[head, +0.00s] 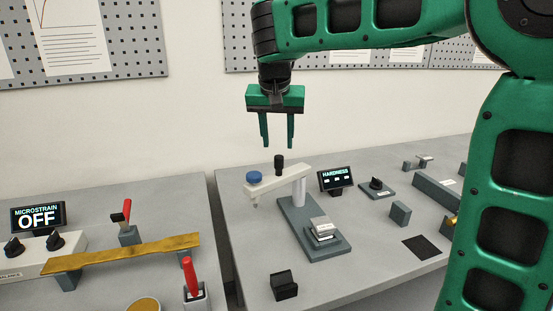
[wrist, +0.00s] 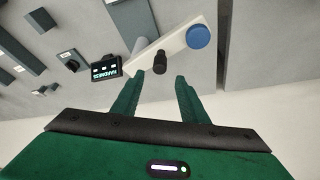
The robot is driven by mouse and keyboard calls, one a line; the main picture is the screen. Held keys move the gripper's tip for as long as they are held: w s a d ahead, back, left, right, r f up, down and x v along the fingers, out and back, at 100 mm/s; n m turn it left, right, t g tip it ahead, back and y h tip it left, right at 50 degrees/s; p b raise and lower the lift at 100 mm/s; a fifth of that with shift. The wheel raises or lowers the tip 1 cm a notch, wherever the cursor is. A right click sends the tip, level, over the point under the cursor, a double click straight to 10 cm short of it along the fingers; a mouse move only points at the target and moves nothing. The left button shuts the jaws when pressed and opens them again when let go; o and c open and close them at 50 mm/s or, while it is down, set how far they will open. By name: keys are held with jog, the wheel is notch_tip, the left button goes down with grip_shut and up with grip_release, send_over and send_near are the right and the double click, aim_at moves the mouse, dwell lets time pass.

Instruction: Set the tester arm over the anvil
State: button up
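The tester arm (head: 275,181) is a white beam on a white post, with a blue cap (head: 254,177) at its left end and a black knob (head: 279,163) on top. In the head view it points left, out over the table's left edge area, away from the anvil (head: 322,231), a small pale stepped block on the grey base (head: 326,248). My gripper (head: 278,146) is green, open and empty, just above the black knob. In the wrist view the knob (wrist: 160,63) lies ahead of and between the open fingers (wrist: 155,78), apart from them.
A HARDNESS display (head: 337,178) stands behind the tester, with a dial box (head: 376,187) to its right. Grey blocks (head: 400,213) and a dark square (head: 422,247) lie right. A black holder (head: 284,286) stands in front. A gap separates the left table with its brass beam (head: 120,253).

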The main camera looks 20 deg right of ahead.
aim_at(278, 156)
jog(key=x, duration=0.7)
jog(key=shift+w+f, duration=0.1)
jog(key=shift+f, duration=0.1)
grip_shut()
